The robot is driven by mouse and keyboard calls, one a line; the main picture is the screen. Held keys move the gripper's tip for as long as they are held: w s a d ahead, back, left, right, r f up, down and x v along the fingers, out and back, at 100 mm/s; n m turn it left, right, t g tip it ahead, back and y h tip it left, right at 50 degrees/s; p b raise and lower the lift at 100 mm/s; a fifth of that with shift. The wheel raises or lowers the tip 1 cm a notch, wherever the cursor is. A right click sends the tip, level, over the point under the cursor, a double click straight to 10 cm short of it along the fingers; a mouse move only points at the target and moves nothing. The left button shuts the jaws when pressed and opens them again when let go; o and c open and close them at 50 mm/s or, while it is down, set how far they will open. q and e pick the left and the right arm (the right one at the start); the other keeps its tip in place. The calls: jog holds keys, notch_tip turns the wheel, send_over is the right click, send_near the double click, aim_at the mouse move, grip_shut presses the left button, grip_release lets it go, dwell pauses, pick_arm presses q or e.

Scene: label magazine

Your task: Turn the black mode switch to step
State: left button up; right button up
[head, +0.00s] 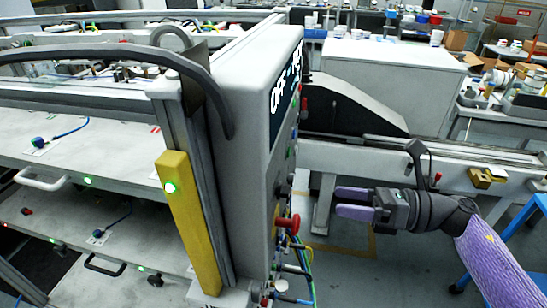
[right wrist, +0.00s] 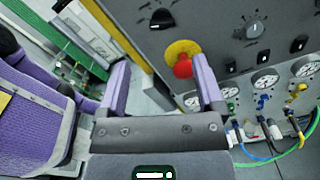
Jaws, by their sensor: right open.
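The control panel shows face-on in the right wrist view (right wrist: 215,30) and nearly edge-on in the head view (head: 281,95). On it are a large black knob (right wrist: 161,18) and several smaller black knobs, one of them at the right (right wrist: 299,43). Their labels are too small to read, so I cannot tell which is the mode switch or where it points. My right gripper (head: 338,203) is open and empty, to the right of the panel and apart from it. Its two purple fingers also show in the right wrist view (right wrist: 161,66). My left gripper is not in view.
A red mushroom button (right wrist: 182,66) on a yellow base sticks out from the panel; it also shows in the head view (head: 289,222). Gauges (right wrist: 265,78) and coloured hoses (right wrist: 270,155) sit low on the panel. A rail (head: 460,157) runs behind my right gripper.

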aim_at(283, 191)
jog(key=p+x, duration=0.2)
jog(key=x, duration=0.6)
jog(key=shift+w+a+p, duration=0.1)
jog(key=shift+a+p, duration=0.05)
jog(key=shift+p, duration=0.15)
jog(key=shift+w+a+f, duration=0.1)
jog(key=shift+a+f, duration=0.05)
jog(key=shift+a, duration=0.05)
grip_shut()
